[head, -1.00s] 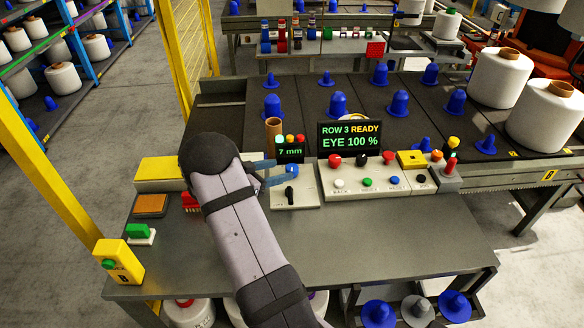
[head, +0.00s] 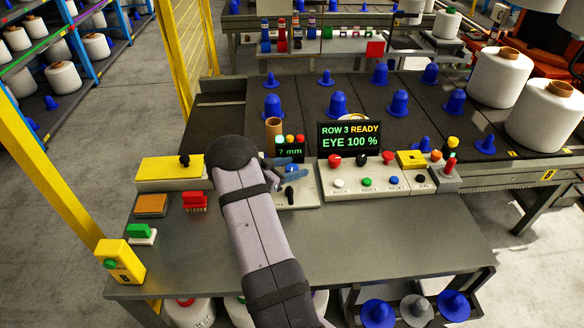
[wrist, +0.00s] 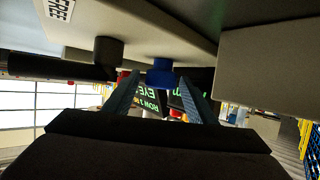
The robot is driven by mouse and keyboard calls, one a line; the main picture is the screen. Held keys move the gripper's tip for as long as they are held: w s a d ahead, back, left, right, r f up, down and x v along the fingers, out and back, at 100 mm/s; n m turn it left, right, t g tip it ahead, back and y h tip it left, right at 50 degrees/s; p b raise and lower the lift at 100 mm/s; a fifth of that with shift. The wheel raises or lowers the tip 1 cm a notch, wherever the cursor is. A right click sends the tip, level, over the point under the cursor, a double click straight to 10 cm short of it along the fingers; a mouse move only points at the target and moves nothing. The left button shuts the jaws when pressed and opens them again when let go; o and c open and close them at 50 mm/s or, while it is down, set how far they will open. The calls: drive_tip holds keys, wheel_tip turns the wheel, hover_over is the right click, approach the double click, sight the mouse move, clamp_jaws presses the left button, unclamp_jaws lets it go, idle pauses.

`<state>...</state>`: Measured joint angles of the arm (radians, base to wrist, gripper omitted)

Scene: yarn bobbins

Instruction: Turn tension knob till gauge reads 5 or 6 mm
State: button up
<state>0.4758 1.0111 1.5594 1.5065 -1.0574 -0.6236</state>
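The gauge display (head: 290,152) reads 7 mm in green, partly covered by my gripper from the head view. My gripper (head: 298,168) is over the small panel below the gauge, its blue fingers pointing right. In the wrist view, the two fingers are open and apart, with a blue knob (wrist: 160,72) showing between their tips. I cannot tell whether either finger touches it. In the head view the fingers largely hide this knob. A black lever knob (head: 289,192) stands on the panel just nearer than the fingers; a "FREE" label (wrist: 60,9) shows in the wrist view.
Right of the small panel is a button console (head: 360,187) under a screen (head: 349,136) reading ROW 3 READY, EYE 100 %. A brown tube (head: 273,131) stands behind my gripper. The bench front (head: 380,245) is clear.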

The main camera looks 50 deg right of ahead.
drive_tip(key=c, duration=0.9)
drive_tip(key=shift+g, duration=0.3)
drive_tip(key=shift+m+g, duration=0.5)
drive_tip(key=shift+m, duration=0.2)
drive_tip(key=shift+w+d+m+g+y+b, duration=0.1)
drive_tip(key=shift+m+g+y+b, duration=0.3)
drive_tip(key=shift+m+g+b, duration=0.4)
drive_tip(key=shift+m+g+y+b, duration=0.4)
drive_tip(key=shift+m+g+b, duration=0.4)
drive_tip(key=shift+g, duration=0.2)
drive_tip(key=shift+r, duration=0.1)
drive_tip(key=o, duration=1)
